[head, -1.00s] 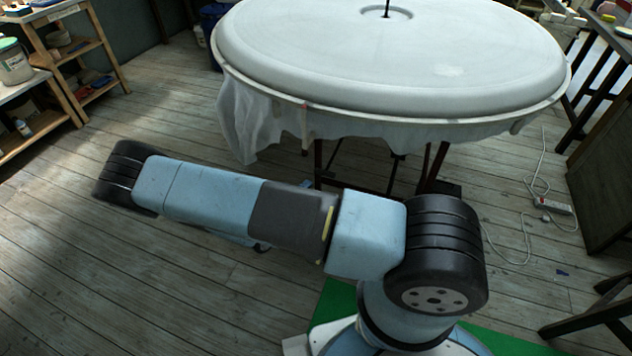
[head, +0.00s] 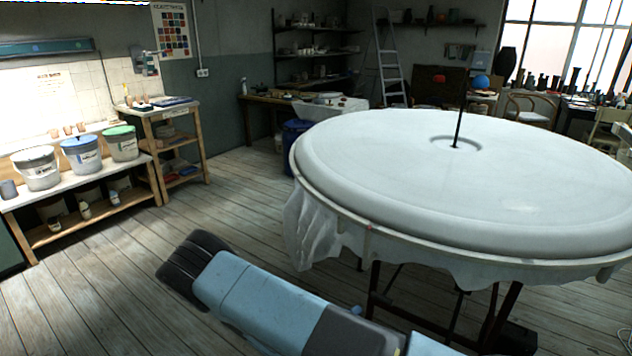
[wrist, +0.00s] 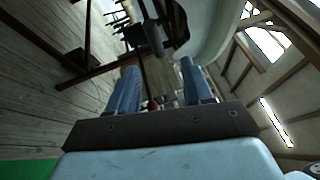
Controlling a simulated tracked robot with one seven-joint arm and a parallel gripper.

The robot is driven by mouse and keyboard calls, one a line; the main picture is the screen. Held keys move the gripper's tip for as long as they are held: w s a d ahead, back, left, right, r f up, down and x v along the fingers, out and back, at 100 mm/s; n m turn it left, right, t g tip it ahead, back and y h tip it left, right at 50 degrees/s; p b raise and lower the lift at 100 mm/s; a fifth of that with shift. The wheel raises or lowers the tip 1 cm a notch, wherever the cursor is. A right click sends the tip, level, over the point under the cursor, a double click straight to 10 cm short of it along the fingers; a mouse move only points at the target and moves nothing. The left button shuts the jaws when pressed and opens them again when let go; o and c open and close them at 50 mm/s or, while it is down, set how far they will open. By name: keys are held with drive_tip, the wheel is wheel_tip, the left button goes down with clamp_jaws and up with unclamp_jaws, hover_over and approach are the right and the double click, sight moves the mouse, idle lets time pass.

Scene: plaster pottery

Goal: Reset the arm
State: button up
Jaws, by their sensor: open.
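My arm lies low across the bottom of the head view, in front of the round table, with its black elbow joint at the left. My gripper (wrist: 156,92) shows only in the wrist view. Its two blue fingers stand apart with nothing held between them. In the head view the gripper is out of sight. The wrist view is turned sideways, with the floor at the left and the ceiling and windows at the right.
A large round white plaster form (head: 400,175) on a dark-legged stand fills the right, close to my arm. A bench (head: 140,165) with buckets (head: 82,155) and a wooden shelf unit (head: 180,140) stand at the left. The plank floor (head: 230,205) between them is clear.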

drive_tip(key=s+d+r+m+g+y, duration=0.25)
drive_tip(key=r+m+g+y, duration=0.3)
drive_tip(key=r+m, duration=0.8)
drive_tip(key=s+d+r+m+g+y, duration=0.1)
drive_tip(key=d+r+m+g+y, duration=0.4)
drive_tip(key=r+m, duration=0.8)
drive_tip(key=s+d+r+m+t+y, duration=0.1)
drive_tip(key=s+r+m+t+y, duration=0.2)
drive_tip(key=s+r+m, duration=0.4)
drive_tip(key=s+d+r+m+t+y, duration=0.2)
drive_tip(key=s+r+m+t+y, duration=0.2)
drive_tip(key=s+r, duration=0.7)
wheel_tip(320, 180, up, 8)
drive_tip(key=m, duration=0.2)
drive_tip(key=shift+f+m, duration=0.25)
drive_tip(key=shift+m, duration=0.1)
